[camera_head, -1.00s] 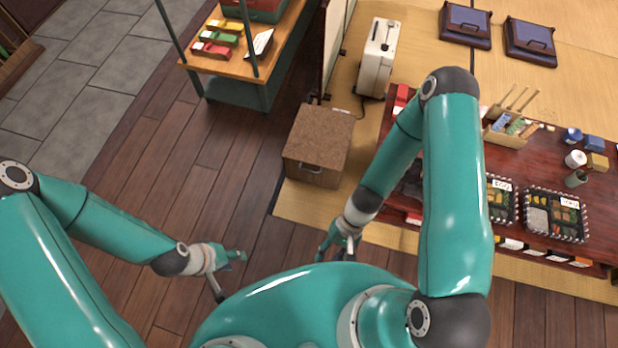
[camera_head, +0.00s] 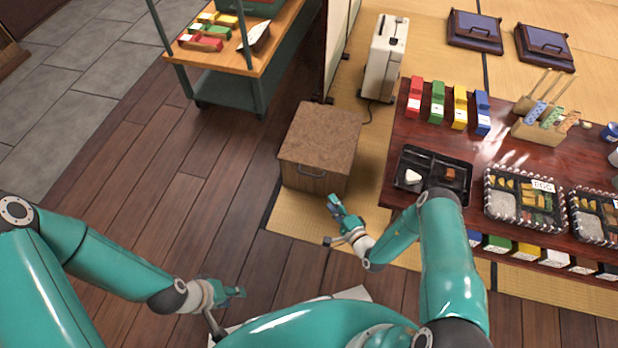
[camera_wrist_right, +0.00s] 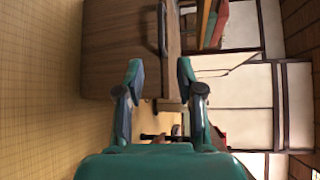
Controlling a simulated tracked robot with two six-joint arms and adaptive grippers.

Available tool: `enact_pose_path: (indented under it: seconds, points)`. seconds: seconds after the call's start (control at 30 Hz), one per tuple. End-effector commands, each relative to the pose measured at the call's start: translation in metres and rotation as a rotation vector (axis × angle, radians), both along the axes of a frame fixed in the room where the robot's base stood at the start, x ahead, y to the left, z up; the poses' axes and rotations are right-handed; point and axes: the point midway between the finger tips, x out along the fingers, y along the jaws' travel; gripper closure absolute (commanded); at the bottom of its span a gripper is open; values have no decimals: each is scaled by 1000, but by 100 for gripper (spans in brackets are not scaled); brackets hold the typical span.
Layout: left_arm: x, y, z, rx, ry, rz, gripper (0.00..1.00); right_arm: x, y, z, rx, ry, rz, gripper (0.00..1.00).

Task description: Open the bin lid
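The bin is a brown box (camera_head: 312,180) with a speckled cork-like lid (camera_head: 321,137) lying flat and closed. A metal handle (camera_head: 312,171) sits high on its front face. In the right wrist view the bin (camera_wrist_right: 115,50) appears turned sideways, with its handle (camera_wrist_right: 162,30) beyond the fingertips. My right gripper (camera_head: 332,221) is open and empty in front of the bin, low and near its right corner. In the wrist view its spread fingers (camera_wrist_right: 160,70) point toward the handle, with a gap before it. My left gripper (camera_head: 228,311) looks open and empty, above the wooden floor.
The low red-brown table (camera_head: 410,125) with a black tray (camera_head: 407,157), lunch boxes and coloured blocks stands to the right of the bin. A white appliance (camera_head: 385,60) is behind it. A wheeled cart (camera_head: 225,95) stands at the upper left. Wooden floor left of the bin is clear.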

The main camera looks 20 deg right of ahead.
Motion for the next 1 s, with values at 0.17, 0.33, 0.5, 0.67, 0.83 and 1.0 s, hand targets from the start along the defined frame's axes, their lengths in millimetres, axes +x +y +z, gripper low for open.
enact_pose_path:
  seconds: [0.17, 0.33, 0.5, 0.67, 0.83, 1.0]
  points:
    - [0, 0, -14, 0, 0, 0, 60, 32, 8, -7, -3, -5, 7, 63]
    - [0, 0, -28, 0, 0, 0, 60, 68, 16, -13, -1, -5, 7, 63]
    - [0, 0, -43, 0, 0, 0, 60, 103, 23, -19, 1, -4, 7, 63]
    - [0, 0, -54, 0, 0, 0, 60, 128, 28, -22, 1, -2, 6, 63]
    - [0, 0, -60, 0, 0, 0, 60, 144, 31, -23, 2, -1, 6, 63]
    - [0, 0, -61, 0, 0, 0, 60, 148, 32, -22, 3, 1, 5, 63]
